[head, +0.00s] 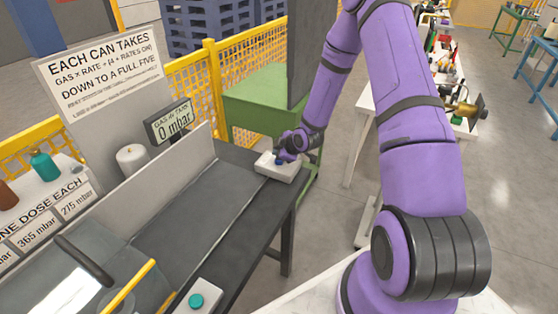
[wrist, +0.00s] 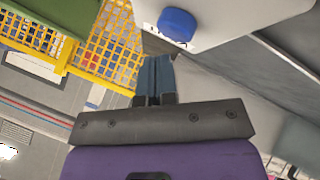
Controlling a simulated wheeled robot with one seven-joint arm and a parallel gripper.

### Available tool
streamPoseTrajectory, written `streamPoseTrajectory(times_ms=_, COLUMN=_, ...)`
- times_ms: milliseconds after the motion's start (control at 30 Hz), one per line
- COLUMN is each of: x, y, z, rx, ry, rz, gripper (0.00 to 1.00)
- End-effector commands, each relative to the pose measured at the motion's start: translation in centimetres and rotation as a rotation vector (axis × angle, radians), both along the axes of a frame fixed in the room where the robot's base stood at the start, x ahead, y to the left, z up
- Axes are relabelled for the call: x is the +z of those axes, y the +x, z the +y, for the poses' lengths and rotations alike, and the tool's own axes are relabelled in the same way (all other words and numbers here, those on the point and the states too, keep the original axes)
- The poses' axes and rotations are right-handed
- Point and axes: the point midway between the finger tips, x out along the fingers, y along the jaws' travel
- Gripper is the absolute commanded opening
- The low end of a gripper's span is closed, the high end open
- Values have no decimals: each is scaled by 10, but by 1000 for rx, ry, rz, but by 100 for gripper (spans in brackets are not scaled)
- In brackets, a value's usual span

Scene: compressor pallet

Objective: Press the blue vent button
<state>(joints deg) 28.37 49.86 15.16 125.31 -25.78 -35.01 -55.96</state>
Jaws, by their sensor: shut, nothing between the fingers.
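The blue vent button (wrist: 177,24) sits on a white box and shows whole in the wrist view. In the head view the white box (head: 288,176) stands at the far end of the dark bench, and the button is largely hidden by my gripper (head: 282,158). My gripper's fingers are shut and empty. In the wrist view the fingertips (wrist: 155,58) lie just below the button in the picture, apart from it and overlapping the box's edge. I cannot tell whether they touch the box.
A display (head: 170,121) reads 0 mbar. A teal button (head: 196,301) sits on another white box at the near end. A grey upright panel (head: 160,185) runs along the bench. A green table (head: 258,100) and yellow fence (head: 240,62) stand behind.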

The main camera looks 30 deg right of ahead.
Motion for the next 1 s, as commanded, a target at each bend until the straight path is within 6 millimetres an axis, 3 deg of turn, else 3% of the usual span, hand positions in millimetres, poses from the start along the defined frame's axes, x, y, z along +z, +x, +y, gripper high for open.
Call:
streamPoseTrajectory(times_ms=633, x=46, y=0, z=0, rx=-1, ry=-1, rz=-2, gripper=0)
streamPoseTrajectory(times_ms=1000, x=50, y=0, z=0, rx=0, ry=0, rz=0, gripper=0)
